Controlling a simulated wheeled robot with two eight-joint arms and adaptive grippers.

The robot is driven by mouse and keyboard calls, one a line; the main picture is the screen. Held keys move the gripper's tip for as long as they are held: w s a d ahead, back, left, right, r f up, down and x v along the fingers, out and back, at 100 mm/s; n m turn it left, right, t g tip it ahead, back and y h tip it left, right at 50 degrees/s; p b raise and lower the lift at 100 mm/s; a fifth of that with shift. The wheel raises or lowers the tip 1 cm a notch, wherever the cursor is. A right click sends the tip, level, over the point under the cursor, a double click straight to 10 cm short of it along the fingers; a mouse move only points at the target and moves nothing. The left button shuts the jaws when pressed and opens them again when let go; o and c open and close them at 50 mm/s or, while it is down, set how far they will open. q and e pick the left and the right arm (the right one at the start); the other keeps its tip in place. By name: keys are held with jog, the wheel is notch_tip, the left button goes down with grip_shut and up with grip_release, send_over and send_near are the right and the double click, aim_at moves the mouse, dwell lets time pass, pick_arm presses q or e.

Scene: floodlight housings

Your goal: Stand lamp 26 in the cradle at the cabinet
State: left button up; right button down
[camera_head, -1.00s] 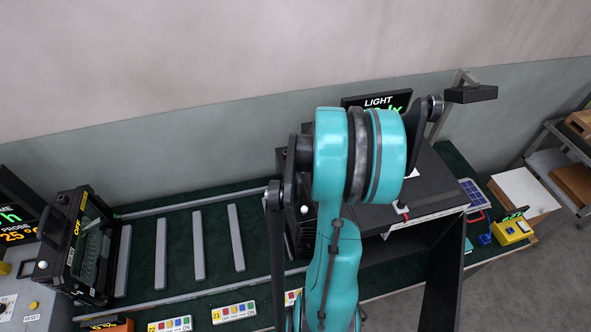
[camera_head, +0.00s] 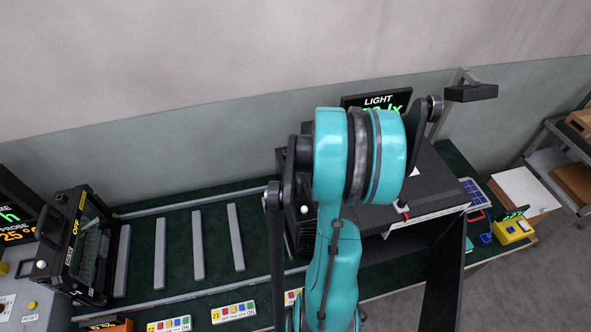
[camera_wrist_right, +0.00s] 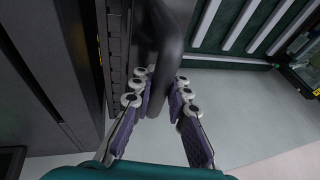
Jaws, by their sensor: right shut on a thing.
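My right gripper (camera_wrist_right: 165,82) is shut on a thick black bar, which looks like the handle (camera_wrist_right: 158,55) of a dark housing. The ribbed black side (camera_wrist_right: 118,45) of that housing shows just left of the fingers in the right wrist view. No lamp number is readable on it. In the head view my teal right arm covers this gripper and most of what it holds. The black cabinet (camera_head: 425,185) stands behind and right of the arm, with a dark opening at its front. I cannot make out the cradle. My left gripper is not in view.
Another black floodlight housing (camera_head: 75,250) with an OFF label stands at the left end of a rack with grey slats (camera_head: 198,245). A LIGHT display (camera_head: 378,102) stands behind the cabinet. A yellow device (camera_head: 513,230) and a small solar panel (camera_head: 472,193) lie at the right.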

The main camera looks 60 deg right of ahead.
jog(key=c, duration=1.5)
grip_release()
jog(key=shift+o, duration=0.5)
jog(key=shift+a, duration=0.1)
jog(key=shift+s, duration=0.1)
jog(key=shift+s+r, duration=0.1)
jog(key=shift+r, duration=0.2)
jog(key=v, duration=1.1)
jog(key=shift+r, duration=0.2)
jog(key=shift+a, duration=0.1)
